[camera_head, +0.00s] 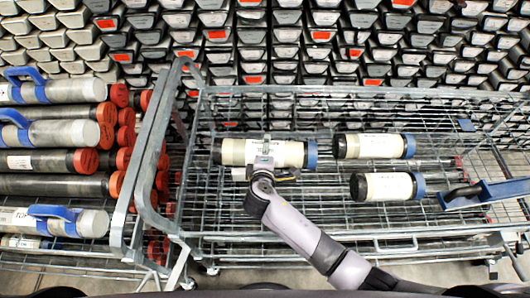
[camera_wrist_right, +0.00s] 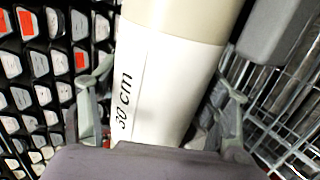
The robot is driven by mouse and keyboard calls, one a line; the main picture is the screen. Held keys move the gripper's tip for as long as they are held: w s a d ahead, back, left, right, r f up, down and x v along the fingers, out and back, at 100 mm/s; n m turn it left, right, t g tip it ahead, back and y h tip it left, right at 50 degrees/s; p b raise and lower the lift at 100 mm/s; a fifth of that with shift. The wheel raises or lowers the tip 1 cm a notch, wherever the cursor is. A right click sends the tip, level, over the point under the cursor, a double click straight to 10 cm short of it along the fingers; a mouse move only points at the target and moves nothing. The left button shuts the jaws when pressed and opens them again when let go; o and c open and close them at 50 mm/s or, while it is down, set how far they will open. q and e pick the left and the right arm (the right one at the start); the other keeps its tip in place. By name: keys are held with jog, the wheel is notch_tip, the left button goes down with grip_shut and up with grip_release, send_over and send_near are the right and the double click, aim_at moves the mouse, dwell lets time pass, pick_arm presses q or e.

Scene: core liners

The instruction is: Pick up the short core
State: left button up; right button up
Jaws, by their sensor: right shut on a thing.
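A core (camera_head: 235,152) with a cream and white body and blue and dark bands at its right end lies level over the wire cart. My right gripper (camera_head: 264,155) is shut across its middle. In the right wrist view the core (camera_wrist_right: 165,80) runs between the two fingers of the gripper (camera_wrist_right: 165,112), and its white label carries a length in cm. Two shorter-looking cores, an upper one (camera_head: 367,146) and a lower one (camera_head: 383,187), lie to the right, apart from the gripper. I cannot tell whether the held core touches the cart. My left gripper is not in view.
The wire cart (camera_head: 330,240) has raised rails, with a tall frame at its left. A blue-handled tool (camera_head: 492,193) lies at its right. Long dark cores with red caps (camera_head: 85,161) and blue-handled ones are stacked at the left. A rack of core trays (camera_head: 300,50) fills the back.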

jog(key=c, duration=0.8)
jog(key=shift+w+r, duration=0.2)
jog(key=shift+r, duration=0.1)
jog(key=shift+c, duration=0.3)
jog(key=shift+r, duration=0.1)
